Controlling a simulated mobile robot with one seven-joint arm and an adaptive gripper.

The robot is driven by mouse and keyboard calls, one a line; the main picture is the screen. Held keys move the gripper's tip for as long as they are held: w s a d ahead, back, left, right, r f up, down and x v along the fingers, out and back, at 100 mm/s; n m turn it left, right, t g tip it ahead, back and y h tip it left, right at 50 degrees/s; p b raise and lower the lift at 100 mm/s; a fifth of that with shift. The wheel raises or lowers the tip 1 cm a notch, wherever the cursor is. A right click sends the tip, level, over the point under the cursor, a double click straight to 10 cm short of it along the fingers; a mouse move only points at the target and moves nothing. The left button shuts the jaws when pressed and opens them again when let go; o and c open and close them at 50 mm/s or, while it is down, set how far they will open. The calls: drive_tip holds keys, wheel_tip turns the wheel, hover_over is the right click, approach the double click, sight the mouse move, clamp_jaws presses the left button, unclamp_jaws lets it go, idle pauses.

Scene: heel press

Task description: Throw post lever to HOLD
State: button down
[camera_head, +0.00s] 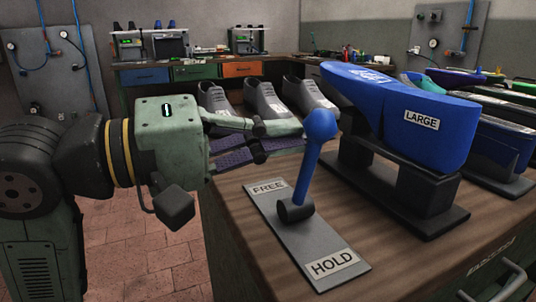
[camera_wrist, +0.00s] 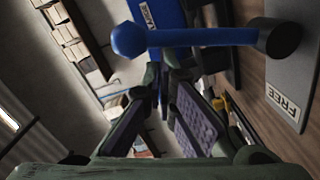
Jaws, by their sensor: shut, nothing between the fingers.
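The blue post lever (camera_head: 307,172) with a round knob rises from a dark pivot on a grey plate (camera_head: 283,228). The plate has a FREE label (camera_head: 267,187) at its far end and a HOLD label (camera_head: 333,265) at its near end. The lever stands steeply, its knob leaning right in the head view. My gripper (camera_head: 300,138) is shut and empty, its tips just left of the lever below the knob. In the wrist view the lever (camera_wrist: 190,38) lies across the picture beyond the fingertips (camera_wrist: 162,85). I cannot tell whether they touch.
A blue LARGE last (camera_head: 415,115) on a black stand (camera_head: 400,190) is close to the lever's right. Several grey shoe lasts (camera_head: 262,100) stand behind the gripper. More lasts on stands are at the right. The wooden bench top (camera_head: 405,262) is bare near the HOLD end.

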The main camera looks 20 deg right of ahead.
drive_tip(key=shift+s+f+m+b, duration=0.15)
drive_tip(key=shift+s+m+b, duration=0.75)
drive_tip(key=shift+s+m, duration=0.3)
